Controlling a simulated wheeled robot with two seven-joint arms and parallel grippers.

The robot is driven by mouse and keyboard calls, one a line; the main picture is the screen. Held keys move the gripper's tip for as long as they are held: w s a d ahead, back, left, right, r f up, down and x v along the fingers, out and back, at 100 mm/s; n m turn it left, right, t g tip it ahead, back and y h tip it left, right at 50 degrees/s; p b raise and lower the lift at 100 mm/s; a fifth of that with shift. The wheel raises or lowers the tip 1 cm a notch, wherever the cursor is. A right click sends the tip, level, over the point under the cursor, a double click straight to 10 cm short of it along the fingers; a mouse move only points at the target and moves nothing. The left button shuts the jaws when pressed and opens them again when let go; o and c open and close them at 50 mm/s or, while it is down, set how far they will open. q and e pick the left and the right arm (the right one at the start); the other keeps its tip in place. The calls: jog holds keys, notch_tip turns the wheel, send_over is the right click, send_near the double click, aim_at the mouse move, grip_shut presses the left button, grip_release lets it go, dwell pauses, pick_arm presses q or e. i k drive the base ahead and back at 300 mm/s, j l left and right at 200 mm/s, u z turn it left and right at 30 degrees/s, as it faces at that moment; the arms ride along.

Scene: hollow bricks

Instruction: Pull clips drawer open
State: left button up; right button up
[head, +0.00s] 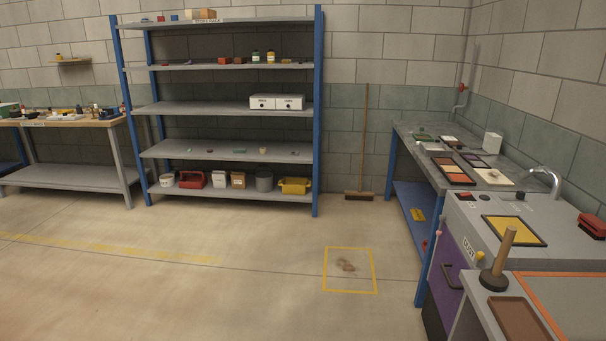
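A small white drawer unit (277,102) with two fronts side by side stands at the right end of a middle shelf. Each front carries a small dark label, too small to read, so I cannot tell which one is the clips drawer. Both fronts look flush and shut. Neither of my grippers is in view.
The unit stands on a grey shelf rack (190,108) with blue posts. A broom (364,140) leans on the wall right of it. Benches stand left and right. The floor before the rack is clear, with a yellow-taped square (349,289) around brown debris.

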aim_at(282, 104)
jog(key=i, duration=5.1)
